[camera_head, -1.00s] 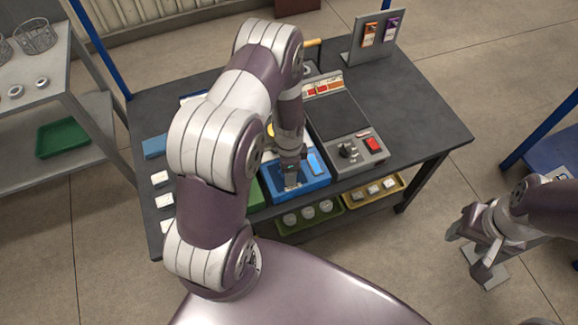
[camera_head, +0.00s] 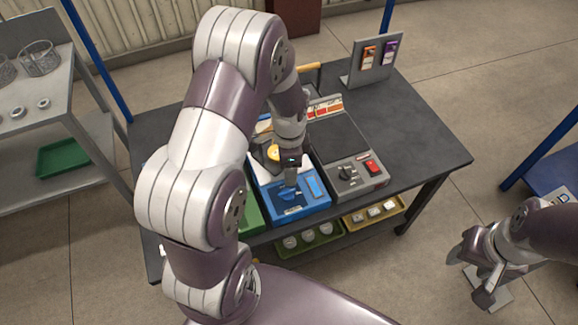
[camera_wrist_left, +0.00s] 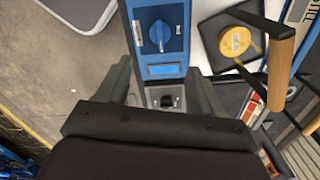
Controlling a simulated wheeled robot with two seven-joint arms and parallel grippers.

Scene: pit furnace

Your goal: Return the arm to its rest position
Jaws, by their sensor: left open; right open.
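My left arm reaches across the dark table in the head view. My left gripper (camera_wrist_left: 163,85) shows in the left wrist view, with its fingers apart and nothing between them. It hangs above the blue device (camera_head: 290,196), whose knob and blue display also show in the left wrist view (camera_wrist_left: 159,68). In the head view the arm hides much of this gripper. My right gripper (camera_head: 482,281) is open and empty, off the table's right side over the floor.
A grey device (camera_head: 345,150) with a red switch stands right of the blue one. A tag stand (camera_head: 376,60) is at the back. A yellow disc (camera_wrist_left: 235,41) and a wooden handle (camera_wrist_left: 281,74) are near the left gripper. A shelf (camera_head: 40,120) stands left. The table's right part is clear.

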